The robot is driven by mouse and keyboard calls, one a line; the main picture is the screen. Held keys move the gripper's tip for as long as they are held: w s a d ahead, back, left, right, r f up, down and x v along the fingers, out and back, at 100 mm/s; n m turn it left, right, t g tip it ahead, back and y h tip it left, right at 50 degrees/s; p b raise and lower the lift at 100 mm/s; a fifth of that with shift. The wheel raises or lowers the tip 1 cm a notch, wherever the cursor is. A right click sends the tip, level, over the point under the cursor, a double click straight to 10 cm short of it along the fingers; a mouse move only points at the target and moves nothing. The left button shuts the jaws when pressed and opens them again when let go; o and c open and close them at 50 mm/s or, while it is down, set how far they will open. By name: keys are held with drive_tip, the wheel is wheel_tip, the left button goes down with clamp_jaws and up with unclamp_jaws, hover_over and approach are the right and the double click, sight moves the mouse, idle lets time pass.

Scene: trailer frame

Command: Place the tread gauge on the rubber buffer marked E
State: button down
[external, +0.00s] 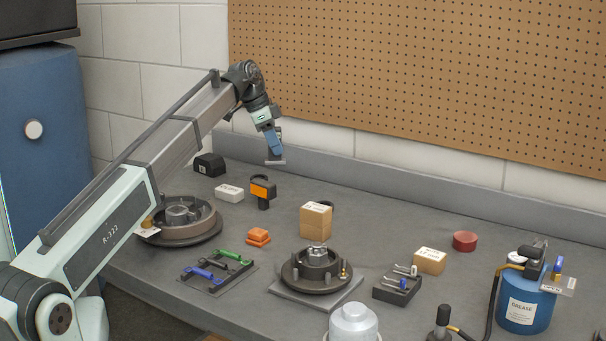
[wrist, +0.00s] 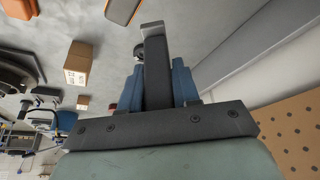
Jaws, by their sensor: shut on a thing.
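My gripper (external: 273,147) is raised above the back of the bench, near the wall. Its blue fingers (wrist: 158,85) are shut on a dark bar with a light grey crosspiece at its end, which looks like the tread gauge (wrist: 155,40). The crosspiece also shows below the fingers in the external view (external: 275,161). A black block with a white label, apparently the rubber buffer (external: 206,167), sits at the back left of the bench, left of and below my gripper. Its letter is too small to read. I cannot identify this block in the wrist view.
A white box (external: 229,192) and an orange-and-black device (external: 263,191) stand near the black block. A cardboard box (external: 316,221), orange blocks (external: 258,237) and two round hubs lie further forward. The back wall and pegboard (external: 420,75) are close behind my gripper.

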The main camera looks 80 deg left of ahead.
drive_tip(key=s+a+r+n+y, duration=0.15)
drive_tip(key=s+a+n, duration=0.25)
drive_tip(key=s+a, duration=1.3)
drive_tip(key=r+n+g+y, duration=0.1)
drive_tip(key=r+n+y, duration=0.1)
drive_tip(key=n, duration=0.5)
hover_over(209, 156)
drive_tip(key=shift+d+f, duration=0.2)
drive_tip(key=shift+f, duration=4.7)
drive_tip(key=shift+f, duration=0.1)
drive_tip(key=c, duration=0.8)
unclamp_jaws()
drive_tip(key=v, duration=1.2)
drive_tip(key=shift+w+d, duration=0.15)
